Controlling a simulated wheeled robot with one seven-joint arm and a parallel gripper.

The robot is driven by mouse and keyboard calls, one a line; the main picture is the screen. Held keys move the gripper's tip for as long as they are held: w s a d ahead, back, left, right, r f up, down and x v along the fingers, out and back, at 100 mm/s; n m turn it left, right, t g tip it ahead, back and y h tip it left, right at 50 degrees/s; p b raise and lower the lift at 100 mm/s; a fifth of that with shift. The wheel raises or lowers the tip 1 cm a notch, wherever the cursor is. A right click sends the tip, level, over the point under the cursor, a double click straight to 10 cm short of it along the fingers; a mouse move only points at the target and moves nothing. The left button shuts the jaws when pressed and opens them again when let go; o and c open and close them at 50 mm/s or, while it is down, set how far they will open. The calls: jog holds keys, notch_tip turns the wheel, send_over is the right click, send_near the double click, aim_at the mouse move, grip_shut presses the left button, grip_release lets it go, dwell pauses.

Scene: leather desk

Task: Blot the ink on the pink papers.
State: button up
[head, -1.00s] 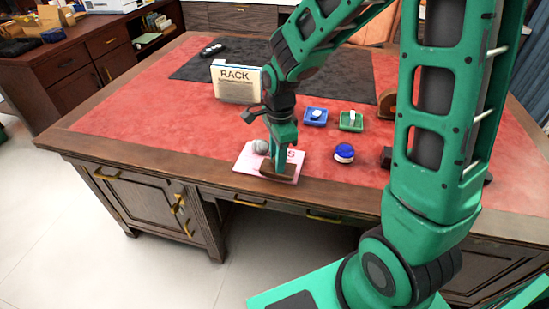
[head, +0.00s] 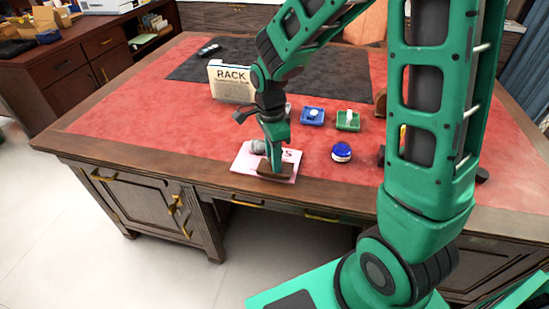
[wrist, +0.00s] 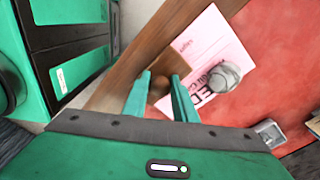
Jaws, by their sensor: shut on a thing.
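Pink paper (head: 241,164) lies near the front edge of the desk, with large dark letters partly covered; it also shows in the wrist view (wrist: 208,36). My gripper (head: 273,166) is shut on a brown wooden blotter (head: 281,176) and holds it over the front part of the paper, seemingly touching it. In the wrist view the blotter's round knob (wrist: 159,88) sits between my fingers. The blotter's underside and any ink under it are hidden. A grey round weight (wrist: 222,77) rests on the paper beside the blotter.
A blue round jar (head: 341,152) stands right of the paper. Behind it are a blue tray (head: 312,121) and a green tray (head: 343,127), each holding a small item. A RACK sign box (head: 231,90) stands behind my gripper. The red desktop (head: 150,115) at left is clear.

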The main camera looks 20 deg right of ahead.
jog(key=shift+w+a+g+h, duration=0.3)
jog(key=shift+a+g+h, duration=0.2)
jog(key=shift+h, duration=0.2)
jog(key=shift+s+d+y, duration=0.15)
jog(key=shift+d+y, duration=0.15)
jog(key=shift+d, duration=0.05)
jog(key=shift+s+d+t+y, duration=0.25)
jog(key=shift+t+y, duration=0.35)
jog(key=shift+t, duration=0.1)
jog(key=shift+r, duration=4.05)
